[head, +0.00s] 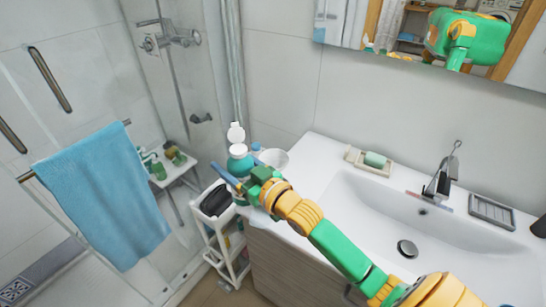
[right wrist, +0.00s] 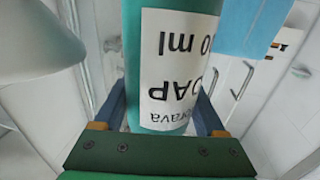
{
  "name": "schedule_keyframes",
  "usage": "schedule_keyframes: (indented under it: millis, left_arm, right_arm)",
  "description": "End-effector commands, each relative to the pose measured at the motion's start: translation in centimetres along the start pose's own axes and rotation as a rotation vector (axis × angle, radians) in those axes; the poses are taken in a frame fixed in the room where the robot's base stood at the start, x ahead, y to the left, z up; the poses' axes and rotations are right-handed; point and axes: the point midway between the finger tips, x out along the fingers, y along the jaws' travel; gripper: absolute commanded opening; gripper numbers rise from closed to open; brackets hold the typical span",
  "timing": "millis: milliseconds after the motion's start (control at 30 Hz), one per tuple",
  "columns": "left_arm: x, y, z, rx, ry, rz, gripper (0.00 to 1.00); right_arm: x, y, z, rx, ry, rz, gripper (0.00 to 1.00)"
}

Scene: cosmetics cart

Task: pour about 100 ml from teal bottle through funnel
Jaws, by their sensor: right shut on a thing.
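The teal bottle (head: 240,166) stands about upright at the left end of the counter, its white flip cap (head: 237,135) open at the top. My right gripper (head: 231,184) is shut on the bottle's body. In the right wrist view the bottle (right wrist: 132,60) fills the middle between the two fingers, its white label (right wrist: 175,65) upside down. A pale, round-rimmed thing (head: 273,158), which looks like the funnel, is just right of the bottle. A pale cone shape (right wrist: 35,45) also shows left of the bottle in the right wrist view. My left gripper is not in view.
A white cart (head: 226,254) with a black basket (head: 215,201) stands left of the counter. A soap dish (head: 370,165) and the basin with its tap (head: 440,180) are to the right. A blue towel (head: 105,190) hangs at the left. The front counter edge is under my right arm.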

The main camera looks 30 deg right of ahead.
Motion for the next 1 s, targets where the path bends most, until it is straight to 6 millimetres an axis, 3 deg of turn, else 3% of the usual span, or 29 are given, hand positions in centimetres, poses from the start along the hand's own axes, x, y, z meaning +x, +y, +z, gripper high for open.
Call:
schedule_keyframes:
  millis: [333, 700, 1000]
  left_arm:
    - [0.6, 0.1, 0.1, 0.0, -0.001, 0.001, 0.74]
    - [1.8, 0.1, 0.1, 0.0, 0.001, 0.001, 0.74]
    - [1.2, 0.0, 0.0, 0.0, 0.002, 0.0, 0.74]
  right_arm:
    - [0.7, 0.1, -0.2, 0.105, 0.01, 0.003, 0.0]
    - [-0.1, 1.4, -0.3, 0.338, 0.025, -0.002, 0.0]
    - [-0.7, 2.7, -2.3, 0.534, 0.041, -0.005, 0.0]
